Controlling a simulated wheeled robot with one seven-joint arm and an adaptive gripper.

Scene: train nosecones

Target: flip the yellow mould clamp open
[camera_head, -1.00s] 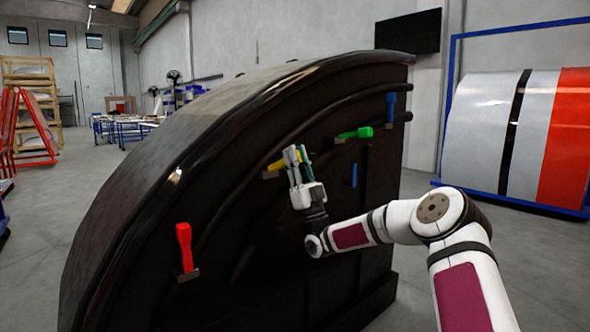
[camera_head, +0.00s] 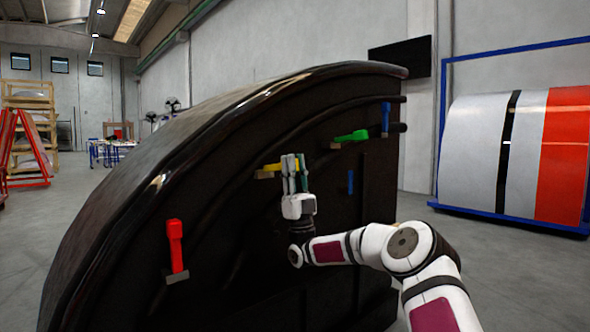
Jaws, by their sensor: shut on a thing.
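The yellow clamp (camera_head: 268,169) sits on the face of the dark curved mould (camera_head: 230,220), below its upper rim. Its handle lies roughly level, pointing right toward my gripper. My gripper (camera_head: 293,160) points up in front of the mould, its fingers at the right end of the yellow handle. The fingers are shut on the handle, and they hide its end.
A green clamp (camera_head: 350,137) and a blue clamp (camera_head: 386,118) are to the right on the mould. A red clamp (camera_head: 175,245) stands upright at lower left. A small blue piece (camera_head: 350,181) is right of my gripper. A striped panel (camera_head: 520,155) stands at far right.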

